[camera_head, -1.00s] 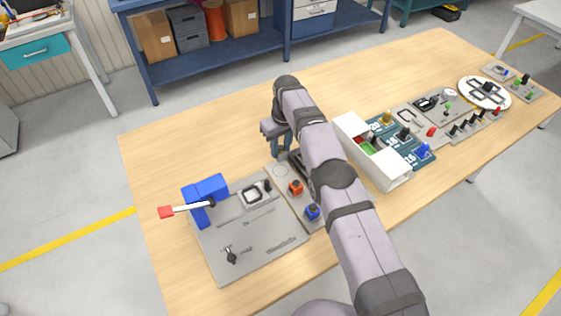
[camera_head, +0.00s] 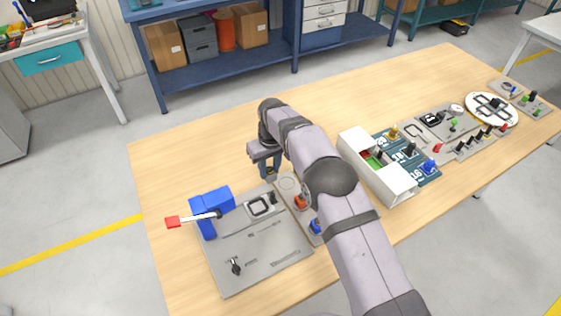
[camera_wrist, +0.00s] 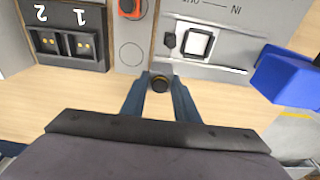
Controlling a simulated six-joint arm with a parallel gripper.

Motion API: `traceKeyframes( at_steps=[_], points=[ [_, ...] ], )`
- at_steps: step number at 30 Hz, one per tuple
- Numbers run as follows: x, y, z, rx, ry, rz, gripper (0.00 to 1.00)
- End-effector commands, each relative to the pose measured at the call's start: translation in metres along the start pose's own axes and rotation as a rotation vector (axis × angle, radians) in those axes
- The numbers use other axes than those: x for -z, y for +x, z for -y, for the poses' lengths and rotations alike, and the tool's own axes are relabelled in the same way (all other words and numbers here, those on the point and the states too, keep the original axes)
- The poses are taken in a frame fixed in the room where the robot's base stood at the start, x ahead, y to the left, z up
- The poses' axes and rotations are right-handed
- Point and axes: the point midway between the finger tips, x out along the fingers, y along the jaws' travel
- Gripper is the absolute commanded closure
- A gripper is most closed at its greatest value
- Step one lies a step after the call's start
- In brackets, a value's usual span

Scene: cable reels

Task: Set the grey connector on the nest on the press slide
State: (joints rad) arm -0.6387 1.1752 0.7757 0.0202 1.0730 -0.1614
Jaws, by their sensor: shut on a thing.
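The head view shows my gripper (camera_head: 269,172) over bare wood just behind the grey press board (camera_head: 262,250); the held piece cannot be made out there. A light square frame with a dark outline, perhaps the nest (camera_head: 260,206), lies on that board; it also shows in the wrist view (camera_wrist: 198,43), ahead and right of my fingertips. The blue press (camera_head: 210,210) with a red-tipped lever stands at the board's left end.
A narrow panel with an orange button (camera_wrist: 131,54) and a black block with two numbered sockets (camera_wrist: 66,45) lie left of the frame in the wrist view. A white open bin (camera_head: 375,168) stands right of my arm. The table's back left is clear.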

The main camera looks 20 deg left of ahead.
Motion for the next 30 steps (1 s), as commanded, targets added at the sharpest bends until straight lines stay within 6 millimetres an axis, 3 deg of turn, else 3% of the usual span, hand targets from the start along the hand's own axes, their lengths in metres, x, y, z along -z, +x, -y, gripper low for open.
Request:
traceKeyframes(
  at_steps=[6, 12, 23, 30],
  points=[
    [-0.018, -0.006, 0.038, 0.0, 0.001, 0.0, 0.95],
    [-0.034, -0.008, 0.059, -0.001, 0.004, -0.001, 0.95],
    [-0.042, -0.007, 0.068, -0.001, 0.006, -0.002, 0.95],
    [-0.044, 0.008, 0.068, 0.0, 0.006, 0.0, 0.95]
  ],
)
